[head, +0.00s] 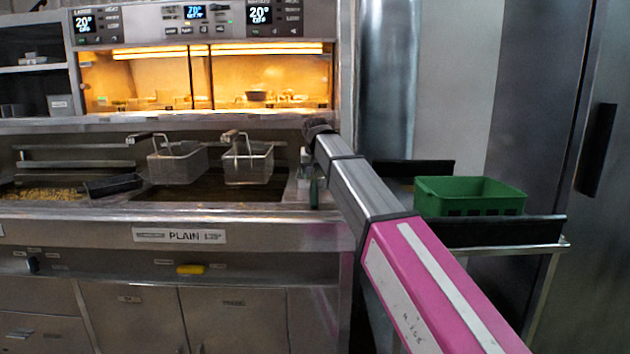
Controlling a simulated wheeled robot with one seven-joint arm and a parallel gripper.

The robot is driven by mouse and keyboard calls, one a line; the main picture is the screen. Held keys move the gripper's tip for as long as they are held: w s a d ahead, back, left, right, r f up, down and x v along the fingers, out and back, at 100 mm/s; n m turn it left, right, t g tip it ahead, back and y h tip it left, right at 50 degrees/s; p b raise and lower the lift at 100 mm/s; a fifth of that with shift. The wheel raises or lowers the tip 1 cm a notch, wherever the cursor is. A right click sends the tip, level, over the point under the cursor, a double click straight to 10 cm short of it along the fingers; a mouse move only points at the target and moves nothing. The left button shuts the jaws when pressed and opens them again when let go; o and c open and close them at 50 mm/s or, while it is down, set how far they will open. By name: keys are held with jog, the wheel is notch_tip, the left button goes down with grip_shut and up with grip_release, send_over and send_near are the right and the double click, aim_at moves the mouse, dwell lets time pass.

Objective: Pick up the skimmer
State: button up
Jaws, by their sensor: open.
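My arm reaches from the lower right to the right end of the fryer. My gripper (308,158) is at its far end, small and partly hidden by the arm, above the right end of the counter. It is open. I cannot make out a skimmer for certain. A small dark green upright thing (314,192) stands on the counter close below my gripper; I cannot tell what it is. I see no contact with it.
Two wire fry baskets (177,163) (248,163) hang over the fryer vat. Fries (42,194) lie at the left. A green crate (470,197) sits on a rack right of my arm. A heated shelf (230,82) glows behind.

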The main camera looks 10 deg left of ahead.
aim_at(316, 187)
jog(key=x, duration=0.4)
jog(key=shift+w+f, duration=0.15)
jog(key=shift+a+x, duration=0.15)
jog(key=shift+x, duration=1.15)
jog(key=shift+a+x, duration=0.15)
jog(key=shift+x, duration=1.1)
grip_shut()
